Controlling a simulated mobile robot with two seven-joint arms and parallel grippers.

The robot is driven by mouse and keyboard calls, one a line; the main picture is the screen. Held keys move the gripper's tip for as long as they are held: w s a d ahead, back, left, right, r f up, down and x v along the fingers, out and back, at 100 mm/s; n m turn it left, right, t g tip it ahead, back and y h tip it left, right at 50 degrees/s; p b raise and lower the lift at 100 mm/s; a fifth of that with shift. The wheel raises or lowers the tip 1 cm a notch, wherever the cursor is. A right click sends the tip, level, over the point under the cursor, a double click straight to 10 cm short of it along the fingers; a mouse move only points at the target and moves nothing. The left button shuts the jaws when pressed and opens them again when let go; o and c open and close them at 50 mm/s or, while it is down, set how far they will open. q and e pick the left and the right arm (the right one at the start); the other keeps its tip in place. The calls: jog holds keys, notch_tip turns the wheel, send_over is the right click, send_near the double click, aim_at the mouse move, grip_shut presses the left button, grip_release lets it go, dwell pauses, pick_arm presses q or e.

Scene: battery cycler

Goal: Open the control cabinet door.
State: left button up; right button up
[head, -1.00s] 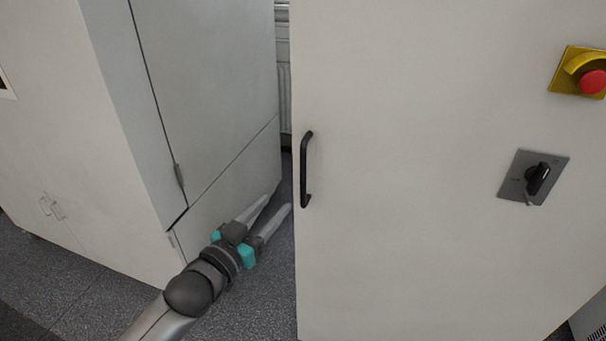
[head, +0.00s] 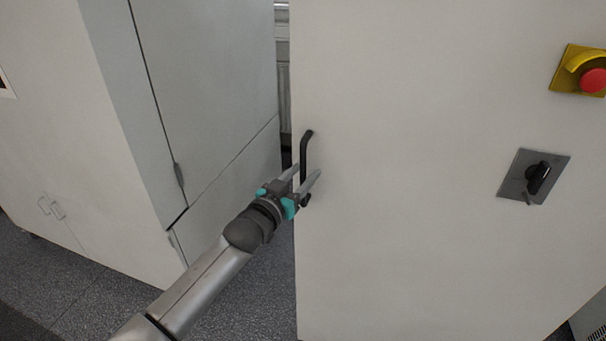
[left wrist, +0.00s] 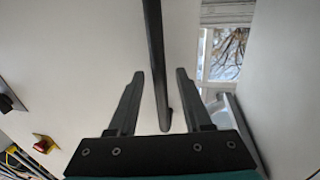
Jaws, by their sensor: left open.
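The control cabinet door (head: 400,240) is a large pale panel on the right of the head view, and it looks shut. Its black vertical bar handle (head: 307,150) is near the door's left edge. My left gripper (head: 307,174) is open at the lower part of the handle and hides some of it. In the left wrist view the handle (left wrist: 155,60) runs between the two fingers of my left gripper (left wrist: 160,75). The fingers stand apart on either side, with gaps to the bar. My right gripper is not in view.
Another pale cabinet (head: 110,200) stands at the left. A narrow gap with dark speckled floor (head: 265,290) lies between them.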

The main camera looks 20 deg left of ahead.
pick_arm(q)
jog(key=shift+w, duration=0.15)
grip_shut()
dwell(0.4)
dwell(1.0)
